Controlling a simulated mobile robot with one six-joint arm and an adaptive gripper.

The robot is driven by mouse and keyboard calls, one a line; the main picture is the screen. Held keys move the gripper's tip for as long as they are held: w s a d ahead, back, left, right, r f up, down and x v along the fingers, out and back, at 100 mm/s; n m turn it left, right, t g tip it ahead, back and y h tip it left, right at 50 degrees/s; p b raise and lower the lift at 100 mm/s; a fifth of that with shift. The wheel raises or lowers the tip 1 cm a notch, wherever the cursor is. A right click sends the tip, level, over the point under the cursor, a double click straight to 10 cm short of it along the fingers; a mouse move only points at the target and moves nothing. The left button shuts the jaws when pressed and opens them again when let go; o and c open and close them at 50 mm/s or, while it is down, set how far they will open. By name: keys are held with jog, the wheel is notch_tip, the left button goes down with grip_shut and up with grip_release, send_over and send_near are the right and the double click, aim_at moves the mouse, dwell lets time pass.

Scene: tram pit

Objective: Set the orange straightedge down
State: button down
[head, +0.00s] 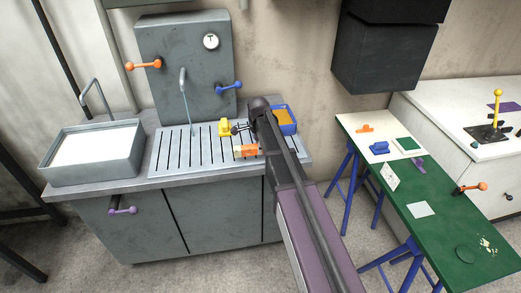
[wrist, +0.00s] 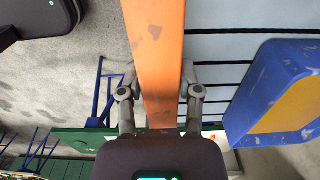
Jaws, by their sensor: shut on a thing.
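In the wrist view the orange straightedge (wrist: 157,50) is a long flat bar with a few pale scuffs. It runs from the top edge down between the two fingers of my gripper (wrist: 159,92), which is shut on it. The far end is cut off by the frame. In the head view my gripper (head: 239,128) is over the slotted drainboard (head: 173,150), partly hidden by my arm. An orange piece (head: 248,150) shows just below it; I cannot tell whether this is part of the straightedge. Whether the straightedge touches the drainboard is not clear.
A blue tray (head: 293,129) with an orange-yellow inside is close right of my gripper; the wrist view shows it too (wrist: 246,128). A yellow object (head: 224,127) stands to the left. The sink (head: 94,160) is further left. The green table (head: 437,208) is at right.

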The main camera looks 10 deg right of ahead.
jog(key=shift+w+d+f, duration=0.1)
jog(key=shift+w+d, duration=0.15)
jog(key=shift+w, duration=0.3)
jog(key=shift+w+d, duration=0.2)
jog(key=shift+w, duration=0.35)
jog(key=shift+w+d, duration=0.1)
jog(key=shift+w, duration=0.35)
jog(key=shift+w+d+f+b, duration=0.15)
jog(key=shift+w+f+b, duration=0.05)
jog(key=shift+w+b, duration=0.1)
jog(key=shift+s+f+b, duration=0.15)
jog(key=shift+f+b, duration=1.45)
jog(key=shift+f, duration=0.15)
jog(key=shift+c, duration=1.5)
grip_release()
jog(key=shift+r, duration=0.2)
